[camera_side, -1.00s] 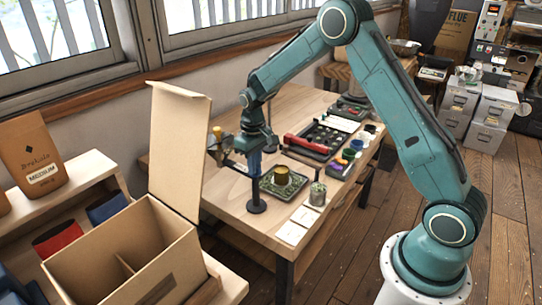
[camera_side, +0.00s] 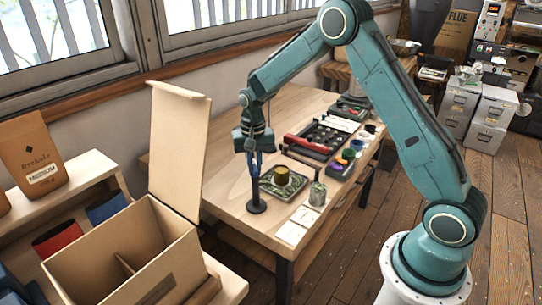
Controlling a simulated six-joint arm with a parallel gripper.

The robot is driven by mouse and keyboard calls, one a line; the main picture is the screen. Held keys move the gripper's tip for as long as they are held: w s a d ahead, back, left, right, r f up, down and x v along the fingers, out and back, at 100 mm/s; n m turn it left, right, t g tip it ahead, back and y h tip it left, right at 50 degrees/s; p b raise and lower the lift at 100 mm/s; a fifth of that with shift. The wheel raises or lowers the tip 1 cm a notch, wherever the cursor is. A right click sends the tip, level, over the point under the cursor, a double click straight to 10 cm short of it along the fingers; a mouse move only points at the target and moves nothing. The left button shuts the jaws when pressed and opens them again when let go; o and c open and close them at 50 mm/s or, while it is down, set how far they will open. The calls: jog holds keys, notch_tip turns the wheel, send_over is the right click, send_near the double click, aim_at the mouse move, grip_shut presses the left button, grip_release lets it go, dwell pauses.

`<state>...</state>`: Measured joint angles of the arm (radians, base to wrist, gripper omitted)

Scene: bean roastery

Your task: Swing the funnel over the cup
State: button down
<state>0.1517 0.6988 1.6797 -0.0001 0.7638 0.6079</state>
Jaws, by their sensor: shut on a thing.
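My gripper (camera_side: 254,168) points down beside a thin dark post on a round black base (camera_side: 257,206), at the near end of the wooden table. Its jaws are shut on what seems to be the swinging funnel. The funnel itself is hidden or too small to make out behind my gripper and wrist.
A small metal canister (camera_side: 318,193) and pale cards (camera_side: 291,233) lie near the table's front edge. A black tray with a red bar (camera_side: 307,145) and several coloured pots (camera_side: 348,155) are behind. An open cardboard box (camera_side: 128,250) stands at the front left.

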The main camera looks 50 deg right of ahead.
jog(key=m, duration=0.4)
jog(key=shift+m, duration=0.3)
jog(key=m, duration=0.4)
jog(key=shift+r+m, duration=0.1)
jog(key=shift+m, duration=0.2)
jog(key=c, duration=1.4)
grip_release()
jog(key=shift+c, duration=0.2)
notch_tip(320, 180, up, 14)
